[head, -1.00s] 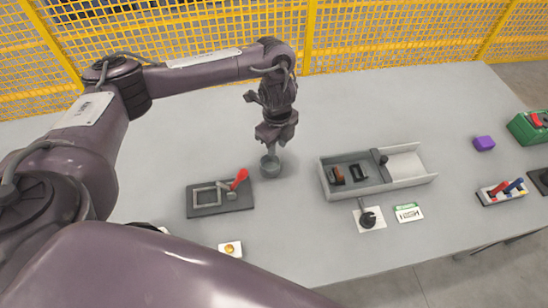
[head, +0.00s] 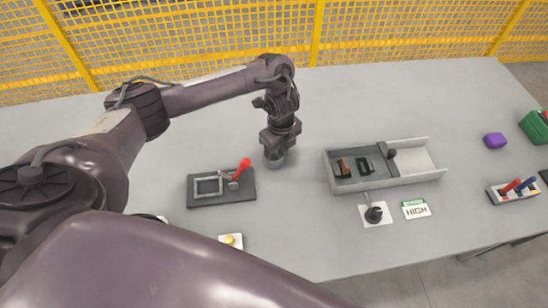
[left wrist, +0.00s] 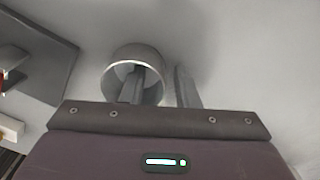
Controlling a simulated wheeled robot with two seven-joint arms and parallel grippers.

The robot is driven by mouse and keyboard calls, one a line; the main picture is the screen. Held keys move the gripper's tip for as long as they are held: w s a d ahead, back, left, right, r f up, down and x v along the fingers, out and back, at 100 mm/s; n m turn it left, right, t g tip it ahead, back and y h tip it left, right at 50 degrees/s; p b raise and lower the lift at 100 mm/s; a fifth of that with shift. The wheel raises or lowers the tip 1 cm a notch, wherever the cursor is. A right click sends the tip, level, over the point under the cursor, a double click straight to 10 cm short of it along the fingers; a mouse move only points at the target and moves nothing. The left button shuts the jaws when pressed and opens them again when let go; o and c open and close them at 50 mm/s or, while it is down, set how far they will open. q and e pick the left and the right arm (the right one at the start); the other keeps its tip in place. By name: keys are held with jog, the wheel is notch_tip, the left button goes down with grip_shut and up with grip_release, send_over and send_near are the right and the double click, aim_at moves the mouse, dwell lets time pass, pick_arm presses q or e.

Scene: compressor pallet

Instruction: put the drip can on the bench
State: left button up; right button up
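The drip can (head: 275,160) is a small round grey cup standing upright on the grey bench (head: 300,220). My left gripper (head: 277,148) points straight down at it and hides part of it in the head view. In the left wrist view the can (left wrist: 112,84) shows from above. One finger is inside its mouth and the other is outside its wall, with the rim between them. The left gripper (left wrist: 160,88) is open, with gaps beside the wall. My right gripper is not in view.
A dark plate with a red-handled clamp (head: 222,187) lies just left of the can. A grey tray (head: 345,184) with small parts is to the right. Yellow mesh fence (head: 400,35) stands behind.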

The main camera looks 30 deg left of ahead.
pick_arm(q)
grip_shut()
jog(key=shift+r, duration=0.1)
jog(key=shift+r+p, duration=0.4)
jog(key=shift+r, duration=0.25)
notch_tip(320, 180, up, 9)
jog(key=p, duration=0.4)
notch_tip(320, 180, up, 10)
jog(key=f+p, duration=0.1)
jog(key=p, duration=0.1)
send_over(280, 155)
jog(key=s+d+r+n+b, duration=0.1)
jog(key=d+r+n+b, duration=0.1)
jog(key=n, duration=0.9)
jog(key=s+d+r+n+b, duration=0.1)
jog(key=s+r+n, duration=0.1)
jog(key=n, duration=0.9)
jog(key=shift+s+d+r+n+b, duration=0.15)
jog(key=shift+s+d+n+b, duration=0.05)
jog(key=shift+d+n+b, duration=0.15)
